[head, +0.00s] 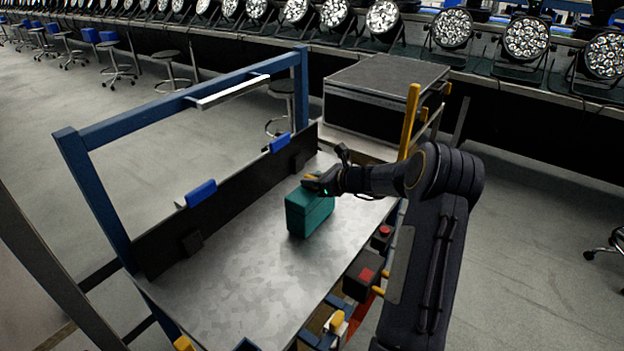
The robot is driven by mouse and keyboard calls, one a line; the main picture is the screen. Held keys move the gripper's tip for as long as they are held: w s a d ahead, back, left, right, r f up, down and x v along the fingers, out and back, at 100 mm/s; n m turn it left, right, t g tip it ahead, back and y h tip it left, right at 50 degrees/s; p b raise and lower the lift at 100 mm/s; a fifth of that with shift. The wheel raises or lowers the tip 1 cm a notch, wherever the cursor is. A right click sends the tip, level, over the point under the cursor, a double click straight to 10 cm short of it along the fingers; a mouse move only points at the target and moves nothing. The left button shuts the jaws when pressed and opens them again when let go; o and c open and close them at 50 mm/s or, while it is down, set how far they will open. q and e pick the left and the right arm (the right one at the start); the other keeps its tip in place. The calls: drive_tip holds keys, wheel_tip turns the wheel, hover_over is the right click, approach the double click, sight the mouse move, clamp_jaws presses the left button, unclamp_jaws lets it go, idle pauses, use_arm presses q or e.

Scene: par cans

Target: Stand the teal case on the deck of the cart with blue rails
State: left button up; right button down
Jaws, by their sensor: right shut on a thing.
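The teal case (306,217) is upright over the grey metal top (240,262) of a blue-framed stand. Its base looks at or very near that top; I cannot tell whether it touches. My right gripper (318,186) is shut on the upper part of the teal case, reaching in from the right. The gripper hides part of the case's top. The stand has blue posts and a blue top bar (150,105); I cannot tell if it is the cart with blue rails. My left gripper is not in view.
A dark panel (228,200) with blue clips runs along the top's far left edge. Behind stand a large black case (380,100) and a yellow post (409,122). Boxes with red buttons (364,276) line the near right edge. The top is clear left of the teal case.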

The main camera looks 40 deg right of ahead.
drive_tip(key=shift+f+b, duration=0.4)
idle(0.6)
drive_tip(key=c, duration=1.4)
unclamp_jaws()
drive_tip(key=shift+o, duration=0.6)
drive_tip(key=shift+f, duration=0.15)
drive_tip(key=shift+s, duration=0.1)
drive_tip(key=v, duration=0.7)
drive_tip(key=shift+s+r+p, duration=0.2)
drive_tip(key=shift+s+p, duration=0.1)
drive_tip(key=shift+p, duration=0.1)
drive_tip(key=shift+d, duration=0.1)
